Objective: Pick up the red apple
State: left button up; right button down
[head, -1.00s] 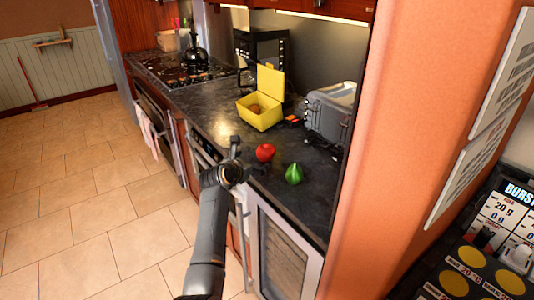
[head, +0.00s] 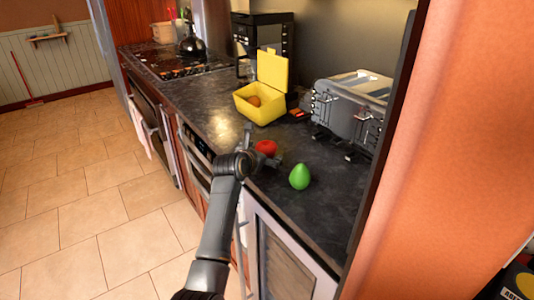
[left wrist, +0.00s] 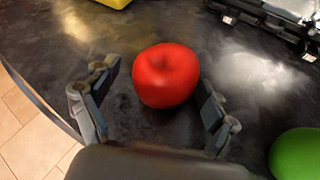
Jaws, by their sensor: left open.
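The red apple (head: 266,148) sits on the dark countertop near its front edge. In the left wrist view the apple (left wrist: 166,75) lies between and just ahead of the two spread fingers of my left gripper (left wrist: 155,105). In the head view my left gripper (head: 262,150) is at the apple and hides part of it. The gripper is open and holds nothing. I cannot tell whether a finger touches the apple. My right gripper is in neither view.
A green pear-like fruit (head: 300,177) stands to the right of the apple. An open yellow box (head: 262,104) with a brown item in it stands behind. A grey toaster (head: 352,105) is at the right. A stovetop (head: 175,62) is further back. The dark counter (head: 325,215) is clear at the front right.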

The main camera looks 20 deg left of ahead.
pick_arm(q)
jog(key=shift+s+d+r, duration=0.1)
jog(key=shift+s+r, duration=0.05)
jog(key=shift+r, duration=0.05)
jog(key=shift+s+r, duration=0.15)
jog(key=shift+s, duration=0.05)
jog(key=shift+d, duration=0.1)
jog(key=c, duration=1.3)
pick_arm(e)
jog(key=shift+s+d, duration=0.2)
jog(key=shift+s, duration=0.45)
